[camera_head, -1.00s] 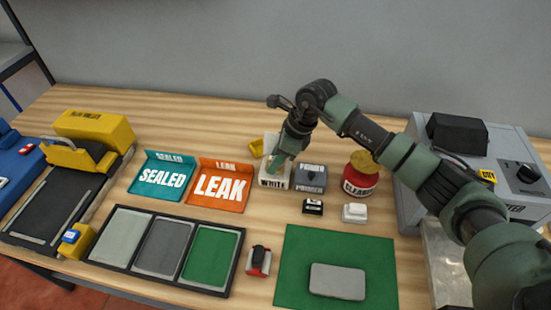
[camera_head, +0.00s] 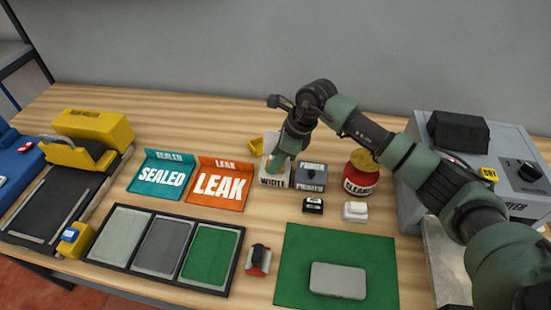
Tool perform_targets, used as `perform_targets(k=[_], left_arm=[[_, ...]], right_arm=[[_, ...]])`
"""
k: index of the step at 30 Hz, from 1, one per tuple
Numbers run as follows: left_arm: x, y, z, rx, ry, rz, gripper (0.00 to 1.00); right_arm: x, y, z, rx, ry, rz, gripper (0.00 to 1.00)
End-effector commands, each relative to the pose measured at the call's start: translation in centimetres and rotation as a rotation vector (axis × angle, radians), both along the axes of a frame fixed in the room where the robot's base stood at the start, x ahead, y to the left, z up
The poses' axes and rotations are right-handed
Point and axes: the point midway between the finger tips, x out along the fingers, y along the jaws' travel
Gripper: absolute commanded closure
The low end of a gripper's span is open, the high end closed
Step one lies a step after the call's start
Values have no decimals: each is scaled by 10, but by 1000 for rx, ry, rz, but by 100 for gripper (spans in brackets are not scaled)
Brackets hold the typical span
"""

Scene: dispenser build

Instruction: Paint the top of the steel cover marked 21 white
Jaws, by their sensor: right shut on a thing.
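A grey steel cover (camera_head: 338,281) with rounded corners lies flat on a green mat (camera_head: 295,291) at the front right. Its top is bare grey, and I cannot read a number on it. My right gripper (camera_head: 279,166) is down at the white-paint holder (camera_head: 273,182), labelled WHITE, behind the mat. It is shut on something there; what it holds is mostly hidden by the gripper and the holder. My left gripper is not in view.
A PRIMER box (camera_head: 311,178), a red CLEANER can (camera_head: 361,178) and small black (camera_head: 313,206) and white (camera_head: 355,212) blocks stand behind the mat. SEALED (camera_head: 134,184) and LEAK (camera_head: 234,204) trays lie left. A three-part tray (camera_head: 124,270) sits front left.

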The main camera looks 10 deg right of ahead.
Motion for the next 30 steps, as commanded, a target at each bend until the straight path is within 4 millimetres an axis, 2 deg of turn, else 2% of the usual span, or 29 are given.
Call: perform_targets(k=[27, 30], left_arm=[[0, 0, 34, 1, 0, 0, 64], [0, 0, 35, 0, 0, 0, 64]], right_arm=[[0, 0, 68, 0, -2, 1, 100], [0, 0, 71, 0, 0, 1, 100]])
